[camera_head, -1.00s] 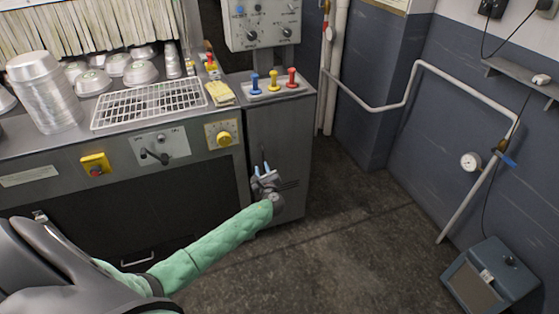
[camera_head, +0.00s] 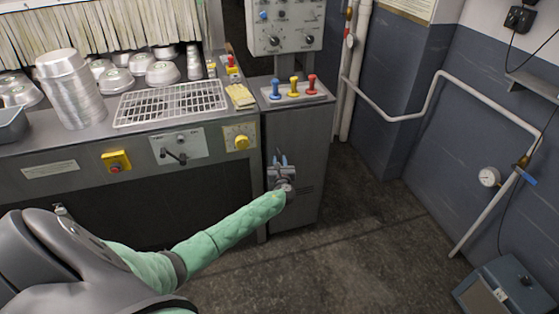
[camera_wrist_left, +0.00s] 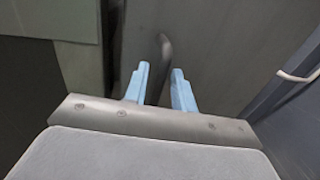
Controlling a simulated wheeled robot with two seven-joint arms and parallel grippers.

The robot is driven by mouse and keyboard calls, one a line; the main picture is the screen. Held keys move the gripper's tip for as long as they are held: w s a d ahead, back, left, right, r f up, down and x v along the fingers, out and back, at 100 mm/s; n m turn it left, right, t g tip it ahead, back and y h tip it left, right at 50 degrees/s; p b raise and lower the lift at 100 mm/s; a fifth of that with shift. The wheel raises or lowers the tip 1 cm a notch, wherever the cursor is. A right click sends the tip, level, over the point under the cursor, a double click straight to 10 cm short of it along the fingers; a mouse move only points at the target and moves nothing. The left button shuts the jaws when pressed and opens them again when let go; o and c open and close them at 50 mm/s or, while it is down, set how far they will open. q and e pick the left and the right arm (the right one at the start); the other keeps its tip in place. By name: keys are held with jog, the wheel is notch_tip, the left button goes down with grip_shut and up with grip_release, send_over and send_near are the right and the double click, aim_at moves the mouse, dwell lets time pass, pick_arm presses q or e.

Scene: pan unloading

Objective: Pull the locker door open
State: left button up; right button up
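The locker is the grey metal cabinet (camera_head: 299,135) with coloured levers on top, right of the long machine; its door looks closed. My left gripper (camera_head: 280,158) is in front of the locker's front in the head view. In the left wrist view its two light-blue fingers (camera_wrist_left: 160,70) are apart. A dark, curved door handle (camera_wrist_left: 163,50) stands just ahead of them, its lower part in line with the gap between the fingers. I cannot tell whether a finger touches it. In the head view the gripper mostly hides the handle. My right gripper is not in view.
The long machine (camera_head: 60,150) with metal pans and a grate stands left of the locker. A control box (camera_head: 283,25) is above it. Pipes (camera_head: 405,117) and a gauge (camera_head: 489,177) line the right wall. A grey box (camera_head: 502,290) is on the floor. Floor in front of the locker is clear.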

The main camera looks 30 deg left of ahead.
pick_arm(q)
jog(key=shift+w+a, duration=0.25)
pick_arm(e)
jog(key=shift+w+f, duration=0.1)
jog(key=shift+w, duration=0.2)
pick_arm(q)
jog(key=c, duration=0.5)
grip_shut()
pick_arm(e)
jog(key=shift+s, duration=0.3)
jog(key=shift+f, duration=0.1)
pick_arm(q)
jog(key=shift+d, duration=0.1)
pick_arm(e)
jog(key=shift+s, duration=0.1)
